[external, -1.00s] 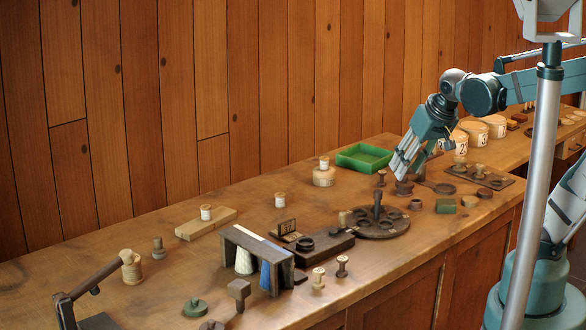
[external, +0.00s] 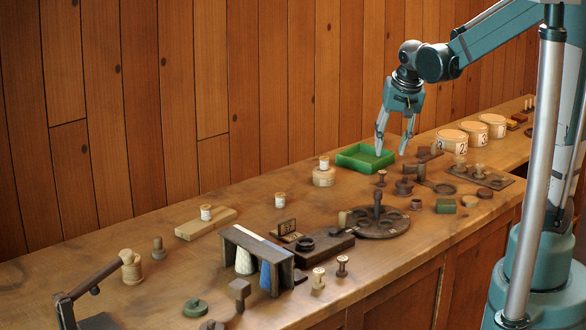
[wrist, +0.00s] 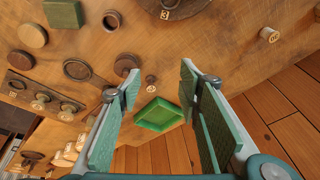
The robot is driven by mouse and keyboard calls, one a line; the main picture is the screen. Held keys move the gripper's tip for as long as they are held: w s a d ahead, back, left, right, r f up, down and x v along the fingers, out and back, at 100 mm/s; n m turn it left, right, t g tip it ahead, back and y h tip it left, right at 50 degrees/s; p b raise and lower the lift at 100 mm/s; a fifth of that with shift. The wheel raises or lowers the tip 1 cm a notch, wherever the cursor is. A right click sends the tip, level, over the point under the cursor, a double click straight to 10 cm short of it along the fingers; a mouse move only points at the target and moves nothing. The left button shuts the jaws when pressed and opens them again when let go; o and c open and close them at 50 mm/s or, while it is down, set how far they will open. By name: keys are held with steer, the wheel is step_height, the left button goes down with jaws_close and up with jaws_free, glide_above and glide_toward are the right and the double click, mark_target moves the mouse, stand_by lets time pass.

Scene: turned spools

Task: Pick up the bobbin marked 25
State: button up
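Several pale bobbins with light labels stand on the bench in the external view: one on bare wood (external: 280,200), one on a wooden block (external: 206,212), and one on a round box (external: 324,163). Their marks are too small to read there. In the wrist view a pale bobbin (wrist: 269,34) at the upper right carries a dark two-digit mark that I cannot read surely as 25. My gripper (external: 391,152) is open and empty, above the bench by the green tray. Its spread fingers also show in the wrist view (wrist: 160,75).
The empty green tray (external: 360,168) sits near the back wall. A dark round rack with a post (external: 377,215), a dark arch stand (external: 257,262) and numbered round tubs (external: 452,140) stand around. Bare bench lies between the loose pale bobbins.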

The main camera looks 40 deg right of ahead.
steer(key=w+d+f+m+g+p, duration=0.25)
steer(key=w+d+m+p, duration=0.2)
steer(key=w, duration=0.25)
steer(key=m+p, duration=0.3)
steer(key=p, duration=0.2)
glide_above(382, 172)
steer(key=shift+g, duration=0.35)
steer(key=shift+a+f, duration=0.15)
steer(key=shift+f, duration=2.75)
steer(key=shift+f, duration=0.1)
steer(key=shift+f, duration=1.2)
steer(key=shift+f, duration=0.2)
steer(key=shift+w+d+f, duration=0.1)
steer(key=shift+d+f, duration=0.1)
steer(key=shift+f, duration=1)
steer(key=shift+w+d+f, duration=0.1)
steer(key=shift+d+f, duration=0.1)
steer(key=shift+f, duration=1)
